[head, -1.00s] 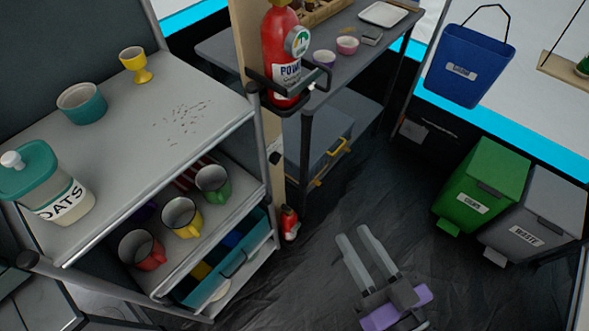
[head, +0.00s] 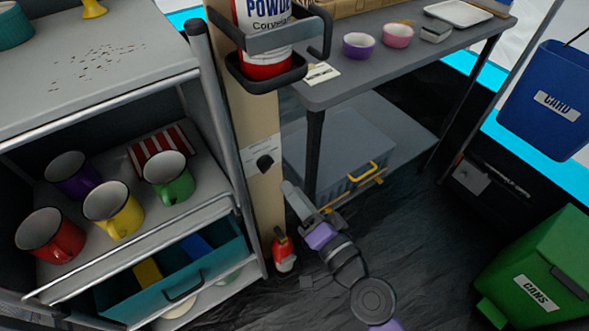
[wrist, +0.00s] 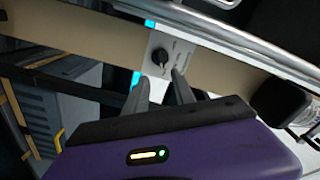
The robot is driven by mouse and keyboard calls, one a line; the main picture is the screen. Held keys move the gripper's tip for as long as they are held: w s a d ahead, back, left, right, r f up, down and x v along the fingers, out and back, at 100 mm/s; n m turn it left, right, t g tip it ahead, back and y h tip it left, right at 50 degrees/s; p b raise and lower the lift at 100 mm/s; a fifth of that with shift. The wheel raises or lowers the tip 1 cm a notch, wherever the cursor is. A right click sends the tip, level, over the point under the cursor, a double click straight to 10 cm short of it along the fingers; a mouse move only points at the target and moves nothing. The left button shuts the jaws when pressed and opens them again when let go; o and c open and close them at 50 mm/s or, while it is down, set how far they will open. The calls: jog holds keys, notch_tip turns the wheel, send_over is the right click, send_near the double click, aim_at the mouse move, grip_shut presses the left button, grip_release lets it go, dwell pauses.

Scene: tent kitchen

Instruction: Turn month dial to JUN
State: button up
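The dial (head: 265,163) is a small black knob on a pale plate on the tan upright post (head: 246,115). In the wrist view the dial (wrist: 160,57) sits just beyond my fingertips, roughly centred between them, on a grey plate with small lettering too blurred to read. My gripper (head: 298,200) is in front of the post, a little right of and below the dial in the head view. In the wrist view my gripper (wrist: 159,82) has its two fingers apart with nothing between them. The fingers look short of the knob. I cannot tell which month it points to.
A metal shelf with mugs (head: 112,210) stands left of the post. A table (head: 400,70) stands right. A small red extinguisher (head: 284,252) is at the post's foot.

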aim_at(270, 168)
jog(key=shift+a+x, duration=0.15)
jog(key=shift+x, duration=1.8)
jog(key=shift+a+x, duration=0.15)
jog(key=shift+x, duration=1.75)
jog(key=shift+s, duration=0.15)
grip_shut()
